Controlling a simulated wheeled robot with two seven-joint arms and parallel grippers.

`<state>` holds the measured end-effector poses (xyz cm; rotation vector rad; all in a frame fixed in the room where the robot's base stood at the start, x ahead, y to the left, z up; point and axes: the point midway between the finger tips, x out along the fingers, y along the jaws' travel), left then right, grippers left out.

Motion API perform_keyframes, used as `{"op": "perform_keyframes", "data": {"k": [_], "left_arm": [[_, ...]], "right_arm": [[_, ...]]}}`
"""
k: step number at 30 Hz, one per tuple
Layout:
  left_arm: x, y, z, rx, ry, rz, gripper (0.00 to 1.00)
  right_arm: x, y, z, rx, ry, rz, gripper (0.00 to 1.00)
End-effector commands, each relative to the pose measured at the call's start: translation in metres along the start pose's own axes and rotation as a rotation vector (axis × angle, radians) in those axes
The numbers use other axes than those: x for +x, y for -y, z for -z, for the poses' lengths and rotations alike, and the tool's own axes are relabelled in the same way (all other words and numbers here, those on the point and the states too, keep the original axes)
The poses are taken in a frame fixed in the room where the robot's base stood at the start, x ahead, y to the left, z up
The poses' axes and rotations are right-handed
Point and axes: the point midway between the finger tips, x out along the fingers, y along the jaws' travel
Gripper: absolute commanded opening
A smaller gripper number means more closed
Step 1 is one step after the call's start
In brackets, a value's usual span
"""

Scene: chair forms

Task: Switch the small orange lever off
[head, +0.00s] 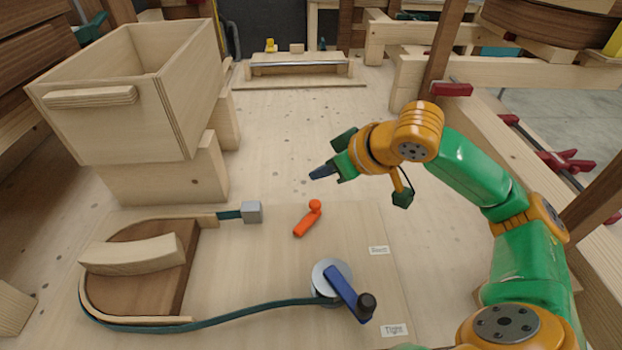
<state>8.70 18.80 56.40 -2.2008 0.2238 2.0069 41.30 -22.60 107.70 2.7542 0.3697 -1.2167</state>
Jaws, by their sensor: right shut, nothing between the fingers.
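The small orange lever (306,220) lies on the wooden board in the middle of the head view. Its round knob is at the upper right and its arm slants down to the left. My right gripper (322,172) is shut and empty. In the picture it is just above the lever's knob, apart from it, with its dark fingertips pointing left. My left gripper is not in view.
A blue crank (347,292) with a dark knob sits on a round metal disc below the lever. A strap (230,309) runs left around a curved wooden form (140,275). A metal block (252,212) is left of the lever. A wooden box (130,90) stands at upper left.

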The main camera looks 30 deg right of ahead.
Motion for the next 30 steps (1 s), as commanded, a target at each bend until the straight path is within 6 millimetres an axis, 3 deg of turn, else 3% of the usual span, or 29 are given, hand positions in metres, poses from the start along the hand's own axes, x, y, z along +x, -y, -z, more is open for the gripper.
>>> {"op": "perform_keyframes", "data": {"k": [8,22,30], "left_arm": [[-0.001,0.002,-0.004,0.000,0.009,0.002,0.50],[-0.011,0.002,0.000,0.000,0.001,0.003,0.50],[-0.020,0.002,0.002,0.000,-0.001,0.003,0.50]], "right_arm": [[0.006,0.000,0.000,0.002,0.000,0.003,0.00],[0.101,0.001,0.000,0.003,0.002,0.003,0.00],[0.080,-0.001,-0.031,-0.001,0.002,-0.001,0.00]]}}
